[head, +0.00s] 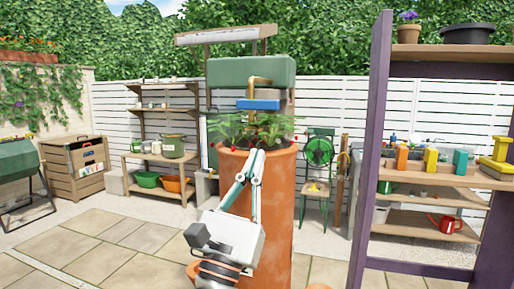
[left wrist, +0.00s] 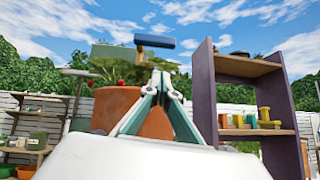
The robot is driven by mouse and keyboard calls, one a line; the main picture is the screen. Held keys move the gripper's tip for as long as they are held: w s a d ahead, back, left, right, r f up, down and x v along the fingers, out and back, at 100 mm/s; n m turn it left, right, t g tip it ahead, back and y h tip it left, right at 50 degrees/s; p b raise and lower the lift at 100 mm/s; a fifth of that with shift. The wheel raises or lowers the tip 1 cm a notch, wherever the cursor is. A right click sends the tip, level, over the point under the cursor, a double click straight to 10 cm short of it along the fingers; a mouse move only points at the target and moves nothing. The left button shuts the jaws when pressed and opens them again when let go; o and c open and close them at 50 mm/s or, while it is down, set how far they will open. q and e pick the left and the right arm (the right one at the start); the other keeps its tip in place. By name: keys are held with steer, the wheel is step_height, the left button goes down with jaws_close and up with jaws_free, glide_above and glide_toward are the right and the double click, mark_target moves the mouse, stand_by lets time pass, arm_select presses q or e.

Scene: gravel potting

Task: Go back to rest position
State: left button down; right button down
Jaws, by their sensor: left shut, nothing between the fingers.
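My left gripper (head: 258,155) reaches up from the bottom middle of the head view, in front of a tall terracotta pot (head: 280,200). Its fingers are shut and empty, with the tips near the pot's rim. Green plants with red fruit (head: 262,128) grow in the top of the pot. In the left wrist view the shut fingers (left wrist: 157,76) point up and forward, with the pot (left wrist: 115,105) behind them. I cannot tell whether the fingers touch the pot. My right gripper is in neither view.
A purple-framed shelf (head: 372,120) with colored blocks and a red watering can (head: 446,224) stands at right. A green chair (head: 318,165) is behind the pot. A wooden rack (head: 160,158) and a wooden crate (head: 72,185) stand at left. The paving (head: 110,240) at front left is clear.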

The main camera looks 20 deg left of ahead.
arm_select(q)
steer(key=s+d+f+m+g+h, duration=0.2)
steer(key=s+f+m+g, duration=0.15)
steer(key=f+m, duration=1.35)
steer(key=s+d+f+m+g+h, duration=0.1)
steer(key=s+f+m+g+h, duration=0.3)
steer(key=f+m, duration=1.35)
steer(key=s+a+f+m+g+y, duration=0.1)
steer(key=s+f, duration=0.3)
steer(key=f, duration=0.7)
steer(key=s+a+f+m+g+y, duration=0.1)
steer(key=s+a+f+g+y, duration=0.2)
steer(key=f, duration=0.8)
steer(key=s+a+f+m+g+y, duration=0.1)
steer(key=s+a+f+g, duration=0.3)
steer(key=f, duration=0.7)
steer(key=shift+s+y, duration=0.45)
steer(key=shift+y, duration=0.35)
steer(key=shift+g, duration=0.25)
